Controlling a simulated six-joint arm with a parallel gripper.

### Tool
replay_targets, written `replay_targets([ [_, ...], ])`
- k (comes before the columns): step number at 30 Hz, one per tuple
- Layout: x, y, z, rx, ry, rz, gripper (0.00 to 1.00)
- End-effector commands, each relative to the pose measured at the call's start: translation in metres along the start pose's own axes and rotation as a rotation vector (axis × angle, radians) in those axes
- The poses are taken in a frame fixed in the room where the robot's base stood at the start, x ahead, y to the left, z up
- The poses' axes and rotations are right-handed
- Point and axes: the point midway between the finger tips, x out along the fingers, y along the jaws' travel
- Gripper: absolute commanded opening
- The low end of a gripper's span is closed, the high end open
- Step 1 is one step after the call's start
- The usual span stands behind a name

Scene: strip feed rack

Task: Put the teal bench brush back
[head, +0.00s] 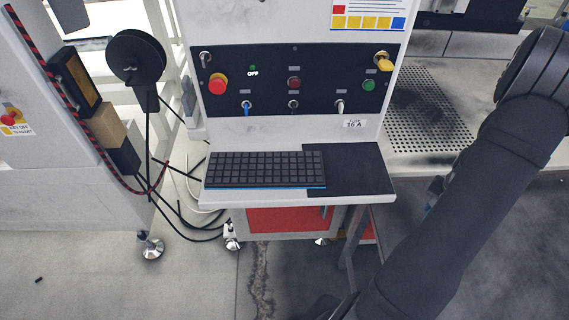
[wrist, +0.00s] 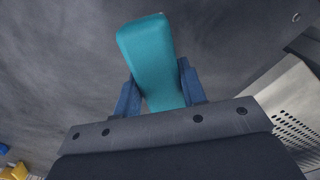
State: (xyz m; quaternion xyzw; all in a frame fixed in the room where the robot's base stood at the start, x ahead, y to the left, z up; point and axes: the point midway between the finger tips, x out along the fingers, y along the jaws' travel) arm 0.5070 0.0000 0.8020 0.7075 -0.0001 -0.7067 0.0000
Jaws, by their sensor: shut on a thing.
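The teal bench brush (wrist: 148,50) shows in the wrist view as a plain teal block, wider at its far end. My gripper (wrist: 160,88) is shut on it, with one blue finger at each side. The brush sticks out beyond the fingers over a dark grey surface, and I see no bristles. In the head view my dark arm crosses the right side and hides most of the gripper and brush. Only a small blue-teal bit shows at the arm's left edge, and I cannot tell which part it is. No empty place for the brush is clearly visible.
A control panel (head: 300,80) with knobs and buttons stands above a shelf with a keyboard (head: 264,169) and a dark pad (head: 352,170). A perforated plate (head: 425,105) lies right of it. Cables hang beside a black reel (head: 137,57) at the left.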

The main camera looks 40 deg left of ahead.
Motion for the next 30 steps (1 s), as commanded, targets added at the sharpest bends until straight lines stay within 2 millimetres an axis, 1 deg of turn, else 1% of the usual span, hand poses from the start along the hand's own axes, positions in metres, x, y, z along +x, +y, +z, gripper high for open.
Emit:
replay_targets([
  [5, -0.003, -0.002, 0.000, -0.010, 0.001, 0.000, 0.09],
  [8, -0.015, -0.010, 0.000, -0.049, 0.004, 0.000, 0.09],
  [11, -0.038, -0.025, 0.003, -0.127, 0.006, 0.000, 0.09],
  [14, -0.069, -0.046, 0.010, -0.236, 0.008, 0.000, 0.09],
  [15, -0.082, -0.054, 0.013, -0.284, 0.008, -0.001, 0.09],
  [21, -0.144, -0.093, 0.039, -0.517, 0.009, -0.001, 0.09],
  [24, -0.169, -0.107, 0.054, -0.617, 0.008, -0.001, 0.09],
  [27, -0.188, -0.117, 0.066, -0.695, 0.005, -0.002, 0.09],
  [30, -0.200, -0.123, 0.075, -0.748, 0.003, -0.002, 0.09],
])
